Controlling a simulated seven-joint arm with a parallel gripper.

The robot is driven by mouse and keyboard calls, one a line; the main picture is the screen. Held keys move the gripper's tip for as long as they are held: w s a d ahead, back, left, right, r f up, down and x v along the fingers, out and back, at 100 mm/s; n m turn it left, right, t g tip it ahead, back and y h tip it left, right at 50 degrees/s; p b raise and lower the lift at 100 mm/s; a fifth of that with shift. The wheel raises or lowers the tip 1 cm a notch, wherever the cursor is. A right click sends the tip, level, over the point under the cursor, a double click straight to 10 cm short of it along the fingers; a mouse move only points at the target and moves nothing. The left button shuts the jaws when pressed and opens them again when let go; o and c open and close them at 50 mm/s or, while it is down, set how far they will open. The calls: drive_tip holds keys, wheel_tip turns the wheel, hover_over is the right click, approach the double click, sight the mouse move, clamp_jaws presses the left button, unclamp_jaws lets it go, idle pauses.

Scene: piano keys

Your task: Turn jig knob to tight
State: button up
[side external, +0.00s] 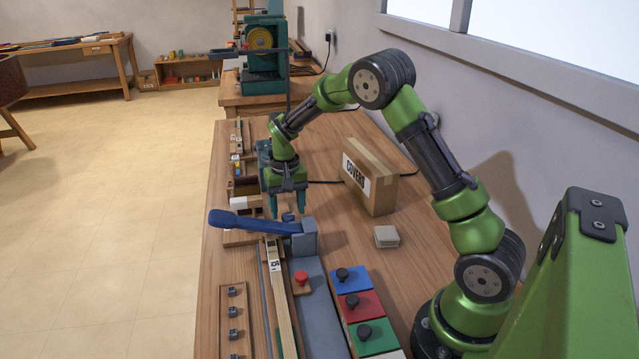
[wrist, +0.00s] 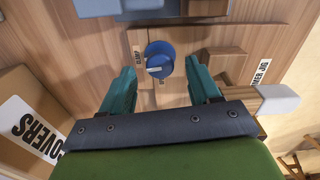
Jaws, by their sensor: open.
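The round blue knob (wrist: 160,57) sits on the wooden surface in the wrist view, with a raised grip and a pale pointer mark. A small tag (wrist: 138,57) stands at its left, and another small label lies just below it, too small to read. My gripper (wrist: 160,68) is open, with one teal finger on each side of the knob and a gap to both. In the side view my gripper (side external: 286,210) points down over the bench, just above the knob (side external: 288,217), which is small and partly hidden there. No contact shows.
A cardboard box marked COVERS (side external: 368,176) stands right of my gripper. A blue lever (side external: 255,224) on a grey-blue block is close in front. Coloured plates with black knobs (side external: 357,307) lie nearer. Bare bench (side external: 330,215) lies between box and lever.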

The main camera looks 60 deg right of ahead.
sight(288, 215)
wheel_tip(288, 215, up, 16)
drive_tip(key=shift+f, duration=0.25)
drive_tip(key=s+a+r+n+t+y, duration=0.1)
drive_tip(key=s+a+r+t, duration=0.1)
drive_tip(key=s+a, duration=0.5)
drive_tip(key=s+a+r+n+t+y, duration=0.1)
drive_tip(key=s+a+t, duration=0.4)
drive_tip(key=s, duration=1)
drive_tip(key=shift+s+a+r+n, duration=0.25)
drive_tip(key=shift+a+r+n, duration=0.45)
drive_tip(key=shift+a, duration=0.4)
drive_tip(key=shift+o, duration=0.4)
drive_tip(key=shift+f, duration=0.1)
